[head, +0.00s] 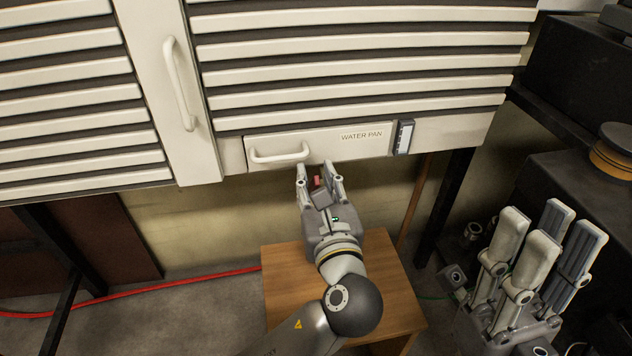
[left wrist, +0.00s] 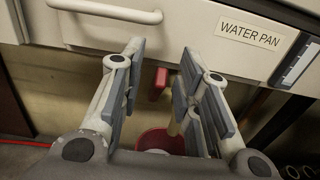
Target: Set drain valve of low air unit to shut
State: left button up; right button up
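The low air unit (head: 360,60) is a cream louvred cabinet with a drawer front (head: 320,147) marked WATER PAN. A red valve handle (head: 317,182) shows just below the drawer. In the left wrist view the red handle (left wrist: 158,84) hangs down under the unit, beyond and between the fingertips. My left gripper (head: 320,172) is open, with its fingers pointing at the unit and apart on either side of the handle. I cannot tell whether they touch it. My right gripper (head: 545,235) is open and empty at the lower right. The valve body is mostly hidden.
A wooden stool or small table (head: 385,270) stands under my left arm. A red bucket (left wrist: 160,142) sits below the handle. A red hose (head: 150,287) runs along the floor. Dark equipment (head: 570,170) stands at the right, and a dark unit leg (head: 447,205) is near my right gripper.

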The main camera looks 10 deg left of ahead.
pick_arm(q)
jog(key=shift+w+a, duration=0.15)
jog(key=shift+w, duration=0.3)
jog(key=shift+c, duration=0.2)
